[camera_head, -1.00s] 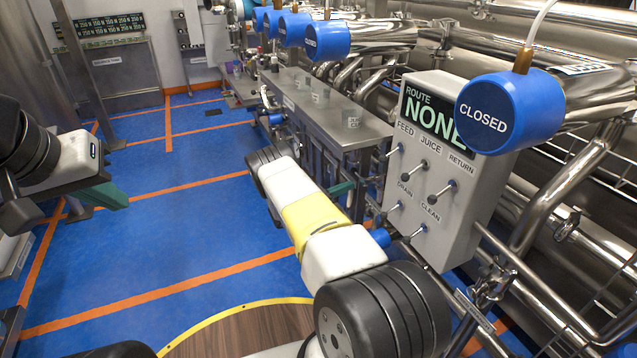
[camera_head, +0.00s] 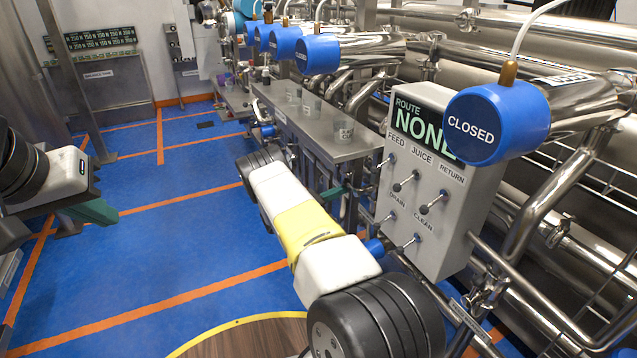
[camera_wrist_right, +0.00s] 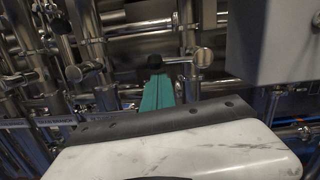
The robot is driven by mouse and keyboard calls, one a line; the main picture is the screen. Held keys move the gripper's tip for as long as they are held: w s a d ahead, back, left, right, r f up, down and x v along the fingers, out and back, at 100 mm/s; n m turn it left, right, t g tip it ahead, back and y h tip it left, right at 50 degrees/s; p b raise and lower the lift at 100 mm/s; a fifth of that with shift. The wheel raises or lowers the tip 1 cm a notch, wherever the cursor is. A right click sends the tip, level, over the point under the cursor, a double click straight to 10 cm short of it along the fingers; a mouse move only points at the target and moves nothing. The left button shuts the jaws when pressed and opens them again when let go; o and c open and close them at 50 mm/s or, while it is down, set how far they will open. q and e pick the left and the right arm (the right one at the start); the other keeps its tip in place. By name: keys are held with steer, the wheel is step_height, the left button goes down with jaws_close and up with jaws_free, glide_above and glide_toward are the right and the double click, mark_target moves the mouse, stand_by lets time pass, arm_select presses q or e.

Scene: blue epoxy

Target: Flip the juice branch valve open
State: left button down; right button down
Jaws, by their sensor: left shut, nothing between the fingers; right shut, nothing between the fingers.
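The lever runs right to a round steel fitting (camera_wrist_right: 203,57). No juice label is readable on it, so I cannot tell whether this is the juice branch valve. My left gripper (camera_head: 98,212) is shut and empty over the floor at the left.
The route panel (camera_head: 455,200) reads "NONE" and carries several toggles, one labelled JUICE (camera_head: 406,180). A blue actuator (camera_head: 490,125) reads "CLOSED". A steel counter (camera_head: 340,140) with small cups stands behind my right arm. Pipes crowd the right. The blue floor (camera_head: 180,235) is clear.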

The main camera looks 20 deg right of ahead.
steer(key=shift+r+m, duration=0.15)
steer(key=shift+m, duration=0.15)
steer(key=s+r+m+g, duration=0.1)
steer(key=r+m, duration=0.3)
steer(key=m, duration=0.4)
steer(key=s+r+m+g+y, duration=0.1)
steer(key=r+m, duration=0.3)
steer(key=m, duration=0.5)
steer(key=shift+s+r+m+g, duration=0.3)
steer(key=shift+s+r+g, duration=0.1)
steer(key=shift+s, duration=0.35)
steer(key=shift+s+d, duration=0.15)
